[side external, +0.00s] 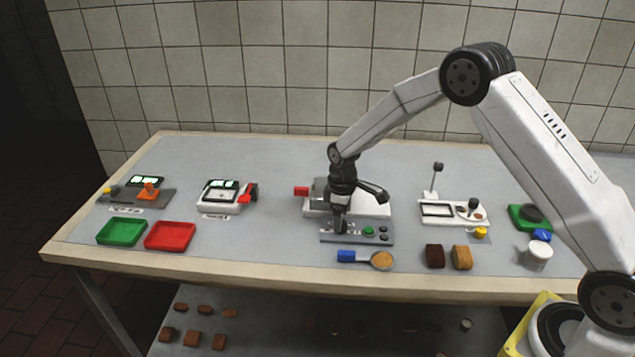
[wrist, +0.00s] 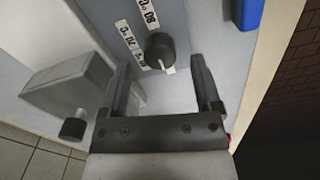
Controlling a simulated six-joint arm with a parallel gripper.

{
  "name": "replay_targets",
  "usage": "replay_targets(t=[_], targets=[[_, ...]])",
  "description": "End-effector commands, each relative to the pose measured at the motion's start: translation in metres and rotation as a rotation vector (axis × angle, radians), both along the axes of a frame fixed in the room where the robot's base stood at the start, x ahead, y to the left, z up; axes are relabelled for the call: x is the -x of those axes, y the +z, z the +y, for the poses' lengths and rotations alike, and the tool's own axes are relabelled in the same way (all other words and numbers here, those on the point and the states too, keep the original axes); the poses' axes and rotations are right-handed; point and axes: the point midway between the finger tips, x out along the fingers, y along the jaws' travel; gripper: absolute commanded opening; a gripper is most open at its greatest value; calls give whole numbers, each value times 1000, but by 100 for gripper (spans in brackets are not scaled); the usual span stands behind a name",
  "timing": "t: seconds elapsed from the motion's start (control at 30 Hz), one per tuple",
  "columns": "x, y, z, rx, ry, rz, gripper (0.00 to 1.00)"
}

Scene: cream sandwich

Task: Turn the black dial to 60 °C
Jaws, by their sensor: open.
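The black dial (wrist: 158,45) shows in the wrist view as a round knob with a white pointer mark facing my gripper. White labels with temperature numbers (wrist: 132,42) sit beside it, partly cut off and too small to read surely. My gripper (wrist: 161,66) is open, its two fingers pointing toward the dial, one on each side, with nothing held. I cannot tell whether the fingertips reach around it. In the side external view my gripper (side external: 340,222) is low over the grey control panel (side external: 357,240), and the dial is hidden by it or too small to make out.
Green buttons (side external: 368,230) are on the panel's right. A white machine with a red part (side external: 301,191) stands behind. Green (side external: 122,232) and red (side external: 170,236) trays lie left.

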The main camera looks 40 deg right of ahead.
Motion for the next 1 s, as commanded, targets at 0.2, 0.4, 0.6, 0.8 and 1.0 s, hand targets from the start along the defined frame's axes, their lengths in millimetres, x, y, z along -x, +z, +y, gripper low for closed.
replay_targets(t=[0.2, 0.4, 0.6, 0.8, 1.0], targets=[[0, -17, 0, 0, 0, 0, 81], [0, -21, 0, -1, 0, -1, 81], [0, -21, 0, -1, 0, -1, 69], [0, -21, 0, -1, 0, -1, 5], [0, -21, 0, -1, -3, -1, 0]])
